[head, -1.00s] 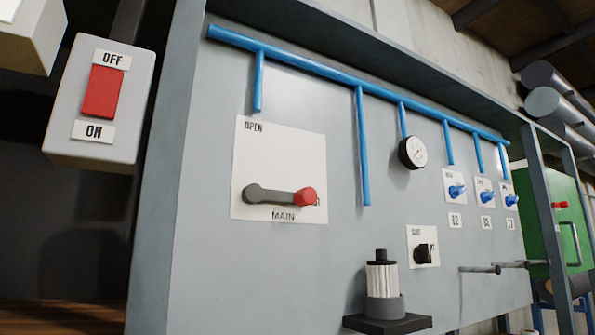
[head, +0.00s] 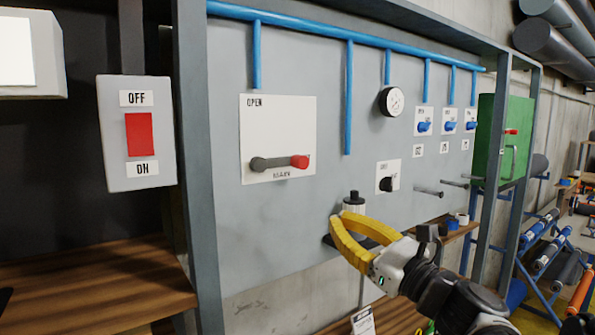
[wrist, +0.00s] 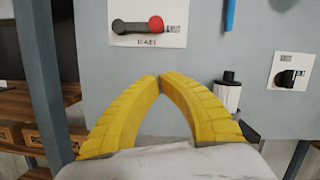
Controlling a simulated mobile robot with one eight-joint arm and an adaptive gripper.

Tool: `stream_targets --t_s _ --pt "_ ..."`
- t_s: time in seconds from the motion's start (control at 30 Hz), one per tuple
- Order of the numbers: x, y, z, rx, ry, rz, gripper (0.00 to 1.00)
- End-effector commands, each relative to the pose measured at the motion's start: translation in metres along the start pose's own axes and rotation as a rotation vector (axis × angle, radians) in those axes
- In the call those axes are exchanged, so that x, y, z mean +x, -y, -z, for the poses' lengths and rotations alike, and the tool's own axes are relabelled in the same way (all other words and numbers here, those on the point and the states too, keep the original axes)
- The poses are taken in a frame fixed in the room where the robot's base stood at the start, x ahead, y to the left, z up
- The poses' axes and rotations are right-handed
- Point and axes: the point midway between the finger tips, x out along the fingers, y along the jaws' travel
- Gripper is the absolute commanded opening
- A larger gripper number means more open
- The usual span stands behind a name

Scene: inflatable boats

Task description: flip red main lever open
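The main lever (head: 280,163) is a dark grey handle with a red knob (head: 299,161) at its right end. It lies horizontal on a white plate (head: 278,112) marked OPEN at the top left and MAIN below. In the wrist view the lever (wrist: 133,27) is at the top, above and beyond my fingertips. My gripper (head: 335,222) is below and to the right of the lever in the head view, apart from it. Its yellow fingers meet at the tips in the wrist view (wrist: 161,82), with nothing between them.
A black-and-silver cylinder (head: 353,202) stands on a small shelf close behind my gripper. A black knob (head: 387,184), a gauge (head: 391,101) and blue valves share the panel. Left are a red ON/OFF switch (head: 139,134), a grey post (head: 195,180) and a wooden bench (head: 90,285).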

Motion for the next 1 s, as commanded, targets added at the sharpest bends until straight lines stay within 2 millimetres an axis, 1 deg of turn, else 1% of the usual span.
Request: stream_targets --t_s 0.3,0.43,0.57,0.9,1.0 --pt "0.001 0.000 0.001 0.000 0.000 0.000 0.00" --pt "0.010 -0.001 0.000 -0.001 0.000 -0.002 0.00" --pt "0.031 -0.001 -0.001 -0.001 0.000 -0.004 0.00" --pt "0.103 -0.001 -0.001 -0.001 0.000 -0.003 0.00" --pt "0.105 -0.001 -0.019 -0.002 -0.001 -0.002 0.00"
